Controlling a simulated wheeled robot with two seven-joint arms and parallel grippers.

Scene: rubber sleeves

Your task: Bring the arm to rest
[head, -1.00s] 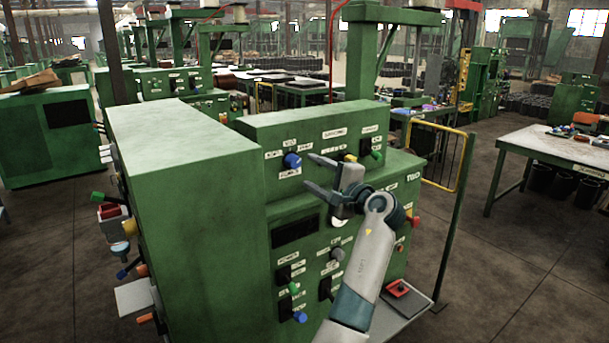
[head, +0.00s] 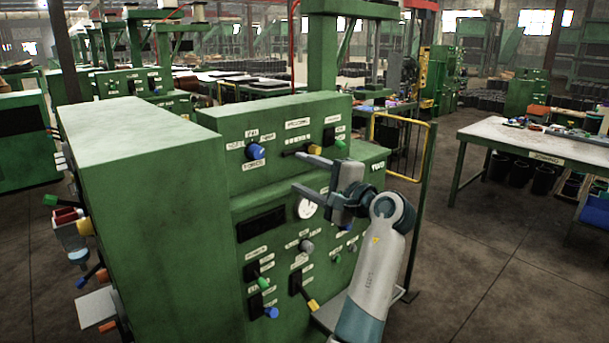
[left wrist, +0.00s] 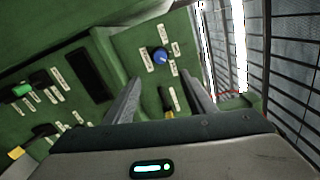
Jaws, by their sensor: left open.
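My left gripper (head: 302,171) is open and empty in front of the upper right part of the green control cabinet (head: 150,180). Its two fingers point left, beside the round white gauge (head: 307,207). In the left wrist view, the open fingers (left wrist: 162,88) frame part of the green panel, with a blue knob (left wrist: 160,54) beyond their tips. The same blue knob (head: 256,151) shows in the head view, left of the fingers and apart from them. My left arm comes up from the bottom and hides the cabinet's lower right. My right gripper is out of view.
Yellow (head: 313,305) and green (head: 264,283) levers stick out of the panel's lower part. A yellow rail (head: 402,118) stands behind the cabinet's right side. A white-topped table (head: 490,130) stands at the right. The floor between (head: 460,250) is clear.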

